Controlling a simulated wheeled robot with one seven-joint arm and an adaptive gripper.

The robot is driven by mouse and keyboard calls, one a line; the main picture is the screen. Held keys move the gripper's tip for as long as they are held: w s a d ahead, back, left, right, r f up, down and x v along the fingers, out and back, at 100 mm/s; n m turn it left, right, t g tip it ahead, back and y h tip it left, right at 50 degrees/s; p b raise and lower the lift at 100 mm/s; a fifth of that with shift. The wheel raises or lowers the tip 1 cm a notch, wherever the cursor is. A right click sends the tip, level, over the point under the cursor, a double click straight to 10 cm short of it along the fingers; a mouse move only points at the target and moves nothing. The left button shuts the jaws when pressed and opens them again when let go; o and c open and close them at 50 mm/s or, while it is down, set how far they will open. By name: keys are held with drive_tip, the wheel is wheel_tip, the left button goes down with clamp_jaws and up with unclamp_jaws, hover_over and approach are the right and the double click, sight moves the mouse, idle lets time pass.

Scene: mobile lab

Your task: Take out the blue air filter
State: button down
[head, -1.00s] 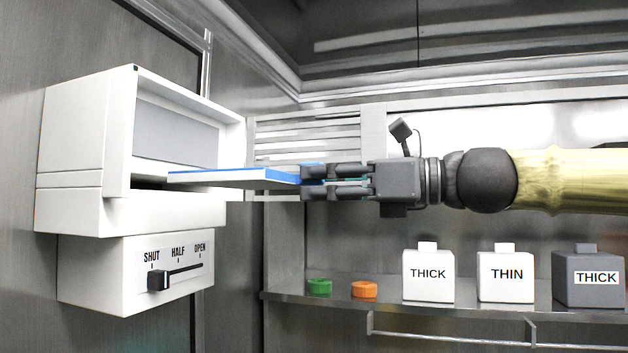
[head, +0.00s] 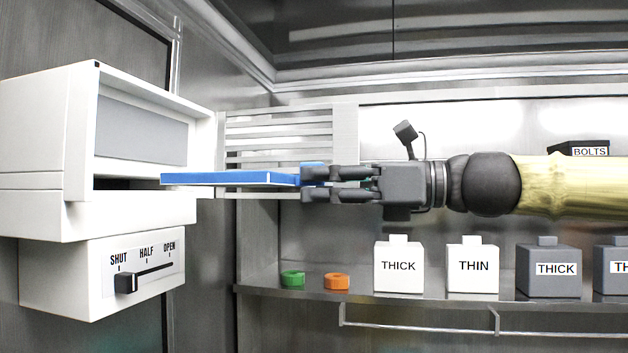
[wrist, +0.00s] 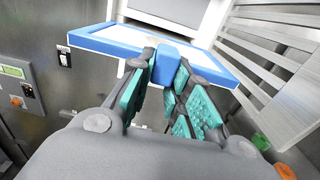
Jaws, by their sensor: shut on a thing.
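The blue air filter (head: 230,179) is a flat blue-edged panel with a pale face, held level in front of the white housing (head: 140,135). Its left end is at the dark slot (head: 120,184) in the housing; I cannot tell whether it is fully clear of it. My gripper (head: 312,183) is shut on the tab at the filter's right end. In the wrist view the green-padded fingers (wrist: 167,80) pinch the blue tab, and the filter (wrist: 110,42) spreads out beyond them. The lever (head: 127,282) below the housing stands at SHUT.
A louvred vent (head: 280,140) is on the wall behind the filter. The space below the filter, above the shelf, is open.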

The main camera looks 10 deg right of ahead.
drive_tip(key=shift+p+v, duration=0.65)
drive_tip(key=shift+v, duration=0.3)
drive_tip(key=shift+p+v, duration=1.05)
drive_tip(key=shift+p, duration=0.65)
drive_tip(key=shift+p+v, duration=1.3)
drive_tip(key=shift+p, duration=0.95)
drive_tip(key=shift+s+d+p, duration=0.1)
drive_tip(key=shift+d+p, duration=0.25)
drive_tip(key=shift+p, duration=0.3)
